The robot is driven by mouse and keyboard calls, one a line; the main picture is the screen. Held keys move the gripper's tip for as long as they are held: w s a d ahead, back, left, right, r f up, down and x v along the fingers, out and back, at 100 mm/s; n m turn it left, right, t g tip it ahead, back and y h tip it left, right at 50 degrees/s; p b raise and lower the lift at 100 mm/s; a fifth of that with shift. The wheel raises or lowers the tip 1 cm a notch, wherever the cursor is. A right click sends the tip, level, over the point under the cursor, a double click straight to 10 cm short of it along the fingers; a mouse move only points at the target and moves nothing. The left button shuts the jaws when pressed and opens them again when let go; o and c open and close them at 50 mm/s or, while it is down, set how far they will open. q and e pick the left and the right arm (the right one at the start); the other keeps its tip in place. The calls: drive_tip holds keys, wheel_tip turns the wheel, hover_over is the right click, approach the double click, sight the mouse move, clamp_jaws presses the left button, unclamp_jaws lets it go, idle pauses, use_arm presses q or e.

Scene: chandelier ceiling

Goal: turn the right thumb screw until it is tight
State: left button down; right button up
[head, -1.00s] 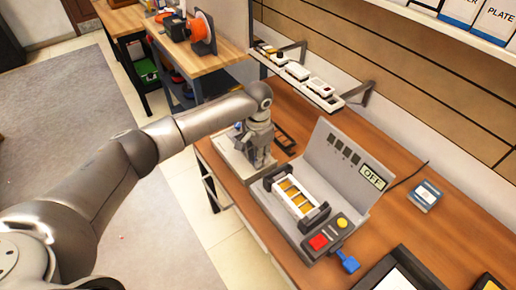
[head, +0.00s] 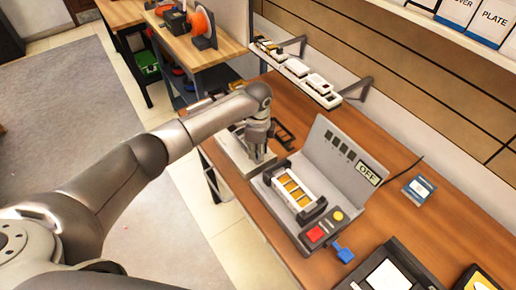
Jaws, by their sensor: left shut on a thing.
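My left gripper (head: 257,153) points down over a light grey fixture (head: 236,161) on the wooden workbench. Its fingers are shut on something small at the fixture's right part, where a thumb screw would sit. The fingers hide the screw, so I cannot see its head or how tight it is. A dark flat frame (head: 284,137) lies just behind the gripper. My right gripper is not in view.
A grey test unit (head: 338,160) marked OFF stands close right of the gripper, with a red button (head: 315,234) and a blue lever (head: 344,253). A narrow shelf (head: 300,75) holds small parts behind. Dark trays (head: 392,272) lie at the lower right.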

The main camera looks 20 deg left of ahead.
use_arm(q)
drive_tip(key=m, duration=0.5)
drive_tip(key=shift+m, duration=0.4)
drive_tip(key=m, duration=0.5)
drive_tip(key=shift+m, duration=0.4)
drive_tip(key=c, duration=1.2)
unclamp_jaws()
drive_tip(key=shift+c, duration=0.2)
wheel_tip(320, 180, up, 12)
